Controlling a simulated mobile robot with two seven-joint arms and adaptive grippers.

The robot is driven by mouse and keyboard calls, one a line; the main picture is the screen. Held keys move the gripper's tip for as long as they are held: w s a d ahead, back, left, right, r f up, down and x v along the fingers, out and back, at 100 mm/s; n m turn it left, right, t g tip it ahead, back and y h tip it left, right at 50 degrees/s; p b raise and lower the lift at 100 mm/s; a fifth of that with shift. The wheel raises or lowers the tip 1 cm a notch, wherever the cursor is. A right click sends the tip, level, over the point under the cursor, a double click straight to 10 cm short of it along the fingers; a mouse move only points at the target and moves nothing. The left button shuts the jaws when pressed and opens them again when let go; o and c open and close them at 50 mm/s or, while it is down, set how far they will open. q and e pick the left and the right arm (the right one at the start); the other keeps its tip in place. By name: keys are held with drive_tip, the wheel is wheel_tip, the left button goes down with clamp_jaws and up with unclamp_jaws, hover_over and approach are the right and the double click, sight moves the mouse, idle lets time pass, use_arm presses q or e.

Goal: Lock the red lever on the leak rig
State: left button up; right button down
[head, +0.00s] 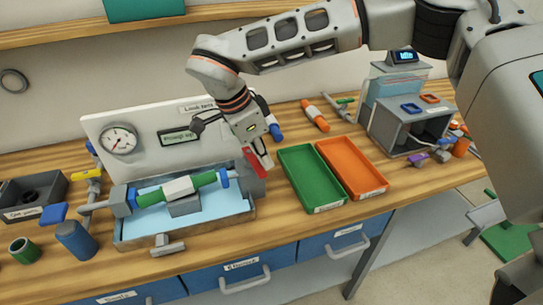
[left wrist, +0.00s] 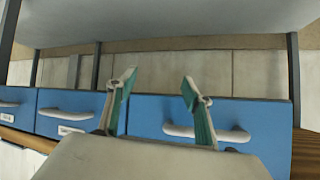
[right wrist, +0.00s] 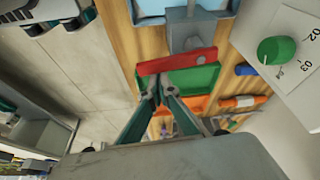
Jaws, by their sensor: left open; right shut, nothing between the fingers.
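The leak rig has a white panel (head: 165,110) with a gauge, and a shallow blue tray (head: 128,236) holding a green-and-white pipe (head: 178,187). The red lever (head: 261,160) is at the pipe's right end, partly hidden by my right gripper (head: 257,148). In the right wrist view the red lever (right wrist: 190,60) lies crosswise in front of a grey block. There my right gripper (right wrist: 157,88) is shut and empty, its tips at the lever's left part; I cannot tell if they touch. My left gripper (left wrist: 158,80) is open and empty, in front of blue drawers (left wrist: 150,115).
A green tray (head: 311,178) and an orange tray (head: 352,167) lie right of the rig. A grey box (head: 405,128) stands further right. A blue cup (head: 76,241) and green cup (head: 24,250) stand at the left. The bench front edge runs below.

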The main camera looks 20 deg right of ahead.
drive_tip(key=shift+a+m+g+p, duration=0.3)
drive_tip(key=shift+a+m+p, duration=0.15)
drive_tip(key=shift+m, duration=0.45)
drive_tip(key=shift+a, duration=0.1)
drive_tip(key=v, duration=1.1)
drive_tip(key=shift+r, duration=0.4)
